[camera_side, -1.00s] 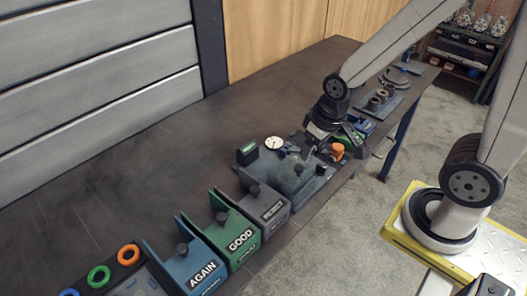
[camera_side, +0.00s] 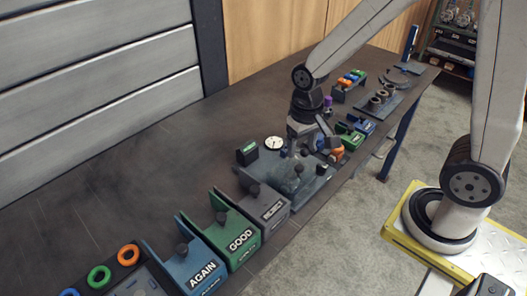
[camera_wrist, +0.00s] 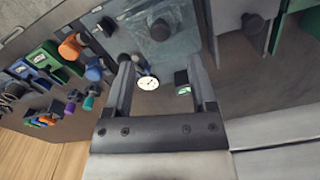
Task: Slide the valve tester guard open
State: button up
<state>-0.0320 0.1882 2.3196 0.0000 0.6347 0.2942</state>
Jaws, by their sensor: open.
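The valve tester (camera_side: 318,185) is a dark blue-grey base on the bench, with a clear guard (camera_side: 297,180) over it and a dark knob (camera_side: 299,168) at the guard. In the wrist view the tester plate (camera_wrist: 190,45) and a dark knob (camera_wrist: 160,29) show at the top. A round white dial (camera_side: 274,142) stands at its far left; it also shows in the wrist view (camera_wrist: 148,83). My gripper (camera_wrist: 160,62) is open and empty, its fingers on either side of the dial in that view. In the side view my gripper (camera_side: 304,148) is over the tester's back edge; contact cannot be told.
A small green-faced box (camera_side: 247,152) stands left of the dial. Grey, green GOOD (camera_side: 241,240) and blue AGAIN (camera_side: 203,272) bins line the front left. Orange, green and blue parts (camera_side: 340,152) crowd the right.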

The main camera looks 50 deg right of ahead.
aim_at(299, 167)
jog(key=shift+f, duration=3.1)
jog(key=shift+c, duration=0.2)
grip_shut()
